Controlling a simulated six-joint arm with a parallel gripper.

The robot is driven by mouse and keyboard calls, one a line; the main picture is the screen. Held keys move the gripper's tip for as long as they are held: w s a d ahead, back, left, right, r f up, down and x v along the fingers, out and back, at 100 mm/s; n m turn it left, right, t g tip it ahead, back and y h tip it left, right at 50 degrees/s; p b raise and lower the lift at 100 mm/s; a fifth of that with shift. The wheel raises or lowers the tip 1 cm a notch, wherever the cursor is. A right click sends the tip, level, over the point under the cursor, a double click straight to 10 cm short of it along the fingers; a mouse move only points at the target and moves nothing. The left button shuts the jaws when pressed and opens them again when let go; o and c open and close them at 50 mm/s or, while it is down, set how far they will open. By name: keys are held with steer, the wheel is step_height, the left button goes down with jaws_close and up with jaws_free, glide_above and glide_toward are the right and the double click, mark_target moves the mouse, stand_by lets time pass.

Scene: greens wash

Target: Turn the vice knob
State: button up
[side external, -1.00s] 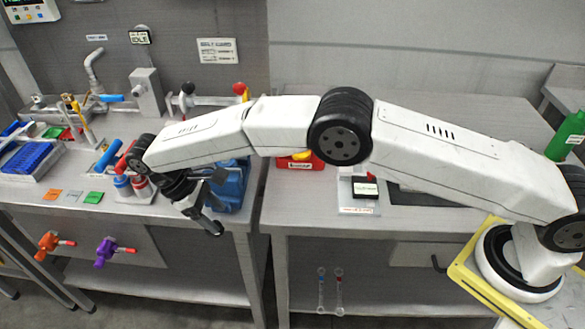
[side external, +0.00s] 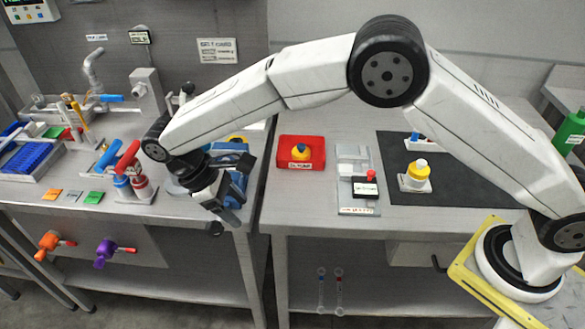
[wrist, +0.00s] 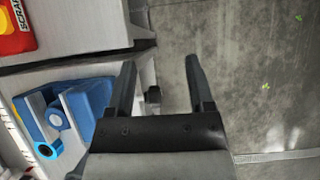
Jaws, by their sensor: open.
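The blue vice (wrist: 88,105) sits at the bench edge, left of my gripper in the wrist view. In the side view the vice (side external: 238,181) is partly hidden behind my gripper. A small dark knob (wrist: 153,95) shows between my fingers in the wrist view, just off the bench edge. It appears as a dark round end (side external: 215,229) below my gripper in the side view. My gripper (side external: 238,206) is open and empty, pointing down in front of the bench edge. In the wrist view its two fingers (wrist: 159,66) stand apart; contact with the knob cannot be told.
A red scrap tray (side external: 302,168) with a yellow and blue piece stands on the right bench. Orange (side external: 49,242) and purple (side external: 106,252) valves stick out of the left bench front. Bare floor lies before the benches.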

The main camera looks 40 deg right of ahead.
steer(key=s+d+r, duration=0.3)
steer(key=s, duration=0.2)
steer(key=shift+s, duration=0.4)
steer(key=shift+f, duration=0.1)
stand_by(0.3)
steer(key=t+y, duration=0.4)
glide_above(212, 224)
step_height(212, 224, down, 6)
steer(key=shift+r, duration=0.25)
steer(key=shift+f, duration=3.95)
jaws_close()
